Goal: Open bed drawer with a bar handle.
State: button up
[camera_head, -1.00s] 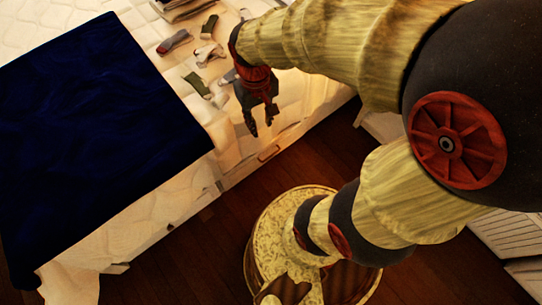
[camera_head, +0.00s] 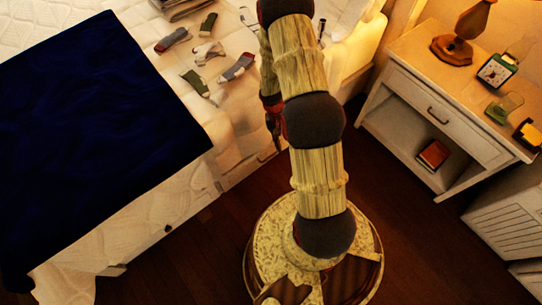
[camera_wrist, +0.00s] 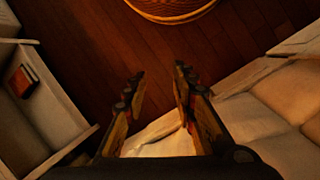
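The bed's pale side front (camera_head: 237,170) holds the drawer. A small bar-shaped handle (camera_head: 219,187) shows on it, left of my arm, in the head view. The drawer front looks flush with the bed side. My gripper (camera_head: 274,140) hangs near the bed's side, to the right of that handle and apart from it, partly hidden behind my arm. In the wrist view my gripper (camera_wrist: 158,82) points down with its two fingers apart and nothing between them. The bed (camera_wrist: 285,95) is on the right there. I cannot make out a handle in that view.
A nightstand (camera_head: 395,75) with a lamp (camera_head: 460,45), a clock (camera_head: 495,70) and a red book (camera_head: 433,154) stands right of the bed. Socks (camera_head: 208,52) and a dark blue blanket (camera_head: 95,130) lie on the bed. Wooden floor (camera_head: 205,250) is clear in front.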

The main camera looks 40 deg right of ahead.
notch_tip(320, 180, down, 14)
jog(key=s+d+m, duration=0.1)
jog(key=s+m, duration=0.1)
jog(key=m+t, duration=0.6)
jog(key=m, duration=0.2)
send_near(271, 156)
jog(key=shift+m, duration=0.3)
jog(key=shift+b+x, duration=2.1)
jog(key=shift+x, duration=1.8)
jog(key=shift+w, duration=0.15)
jog(key=c, duration=0.4)
grip_shut()
